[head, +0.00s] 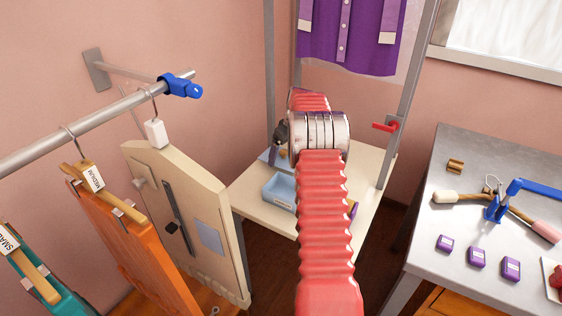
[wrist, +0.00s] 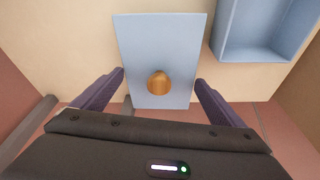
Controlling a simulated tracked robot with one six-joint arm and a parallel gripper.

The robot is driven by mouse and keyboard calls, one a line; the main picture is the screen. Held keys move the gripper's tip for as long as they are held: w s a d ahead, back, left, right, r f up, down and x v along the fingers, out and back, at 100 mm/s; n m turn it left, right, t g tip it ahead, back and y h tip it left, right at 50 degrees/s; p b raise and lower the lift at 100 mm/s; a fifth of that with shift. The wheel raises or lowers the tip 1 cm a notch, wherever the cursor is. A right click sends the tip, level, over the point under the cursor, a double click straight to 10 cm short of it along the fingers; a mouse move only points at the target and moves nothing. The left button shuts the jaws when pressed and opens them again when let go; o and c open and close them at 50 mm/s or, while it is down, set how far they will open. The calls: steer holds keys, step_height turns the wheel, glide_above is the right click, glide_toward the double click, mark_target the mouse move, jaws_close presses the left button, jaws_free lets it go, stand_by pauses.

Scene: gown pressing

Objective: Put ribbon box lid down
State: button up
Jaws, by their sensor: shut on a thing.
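The ribbon box lid (wrist: 160,45) is a flat light blue plate with a round wooden knob (wrist: 158,83). In the wrist view it lies between the two dark fingers of my gripper (wrist: 160,77), which are shut on its side edges. In the head view my gripper (head: 278,150) is at the far side of the cream table, partly hidden by my red arm, and a bit of the lid (head: 264,157) shows beside it. The open light blue ribbon box (head: 279,190) stands on the table nearer the viewer; it also shows at upper right in the wrist view (wrist: 231,52). Any gap under the lid is unclear.
The cream table (head: 250,195) has bare surface around the box. A metal frame with a purple gown (head: 350,35) rises behind it. A grey table (head: 460,270) with tools and small purple blocks is at right.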

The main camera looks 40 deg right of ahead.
mark_target(283, 158)
steer(key=shift+f, duration=1.75)
steer(key=shift+f, duration=0.15)
steer(key=o, duration=0.7)
steer(key=shift+o, duration=0.2)
steer(key=v, duration=1.2)
